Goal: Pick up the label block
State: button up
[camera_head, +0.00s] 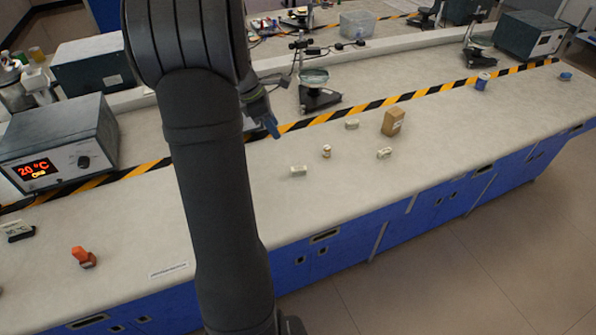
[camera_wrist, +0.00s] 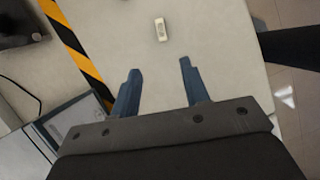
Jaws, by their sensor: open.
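Several small pale blocks with printed-looking faces lie on the bench: one (camera_head: 298,171) nearest my arm, one (camera_head: 352,124) farther back, and one (camera_head: 384,153) to the right. I cannot tell which of them is the label block. In the wrist view one pale block (camera_wrist: 161,29) lies beyond my fingertips, roughly in line with the gap between them. My gripper (camera_wrist: 160,70) is open, with nothing between its blue fingers.
A small brown-and-white jar (camera_head: 326,151) and a brown box (camera_head: 393,122) stand near the blocks. A black-and-yellow stripe (camera_head: 440,92) runs along the bench. A heater unit (camera_head: 60,150) reading 20 °C and an orange item (camera_head: 83,257) are at left. The right bench is mostly clear.

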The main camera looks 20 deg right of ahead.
send_over(296, 168)
jog(key=a, duration=0.2)
jog(key=f, duration=1.2)
jog(key=shift+w+d+f, duration=0.15)
jog(key=shift+w, duration=0.05)
jog(key=x, duration=0.5)
jog(key=shift+a+f, duration=0.25)
jog(key=shift+a, duration=0.05)
grip_shut()
